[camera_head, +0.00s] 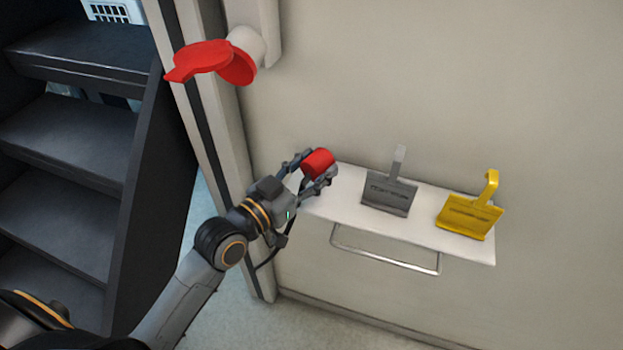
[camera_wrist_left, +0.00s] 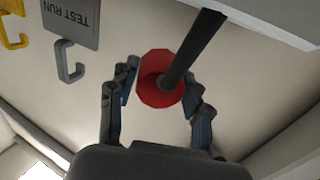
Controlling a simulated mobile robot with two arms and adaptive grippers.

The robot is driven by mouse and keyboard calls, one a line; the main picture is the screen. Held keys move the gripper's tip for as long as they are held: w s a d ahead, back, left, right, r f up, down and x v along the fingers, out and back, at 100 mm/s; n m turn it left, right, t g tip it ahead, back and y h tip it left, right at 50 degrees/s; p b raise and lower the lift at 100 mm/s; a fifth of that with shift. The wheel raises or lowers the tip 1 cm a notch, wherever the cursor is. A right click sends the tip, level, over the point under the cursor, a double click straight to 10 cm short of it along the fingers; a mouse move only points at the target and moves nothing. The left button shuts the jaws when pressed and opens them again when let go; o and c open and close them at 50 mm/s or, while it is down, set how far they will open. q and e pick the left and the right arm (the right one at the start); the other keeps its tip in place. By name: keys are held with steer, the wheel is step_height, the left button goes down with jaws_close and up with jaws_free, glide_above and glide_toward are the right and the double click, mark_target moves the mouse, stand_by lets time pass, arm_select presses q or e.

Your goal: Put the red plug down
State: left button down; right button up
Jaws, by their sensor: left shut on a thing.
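My left gripper (camera_head: 317,168) is shut on the red plug (camera_head: 319,161), a short red cylinder, at the left end of the white wall shelf (camera_head: 340,205). I cannot tell whether the plug touches the shelf. In the left wrist view the plug shows as a red disc (camera_wrist_left: 156,92) between the two fingers. A dark rod-like part (camera_wrist_left: 192,50) crosses in front of the disc there. My right gripper is not in view.
A grey tag (camera_head: 388,196) with a hook and a yellow hooked tag (camera_head: 470,218) stand on the shelf. A metal rail (camera_head: 385,261) hangs below it. A red switch handle (camera_head: 205,61) juts from the wall above. Dark shelving (camera_head: 75,130) stands at the left.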

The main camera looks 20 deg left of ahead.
mark_target(311, 181)
arm_select(q)
steer(key=shift+w+a+f, duration=0.2)
steer(key=shift+w+f, duration=0.2)
steer(key=shift+f, duration=0.15)
step_height(311, 181, down, 3)
steer(key=shift+w+a+f, duration=0.1)
steer(key=shift+a, duration=0.05)
steer(key=shift+f, duration=0.1)
steer(key=shift+f, duration=0.1)
steer(key=c, duration=0.6)
jaws_free()
steer(key=b+v, duration=0.2)
steer(key=v, duration=1)
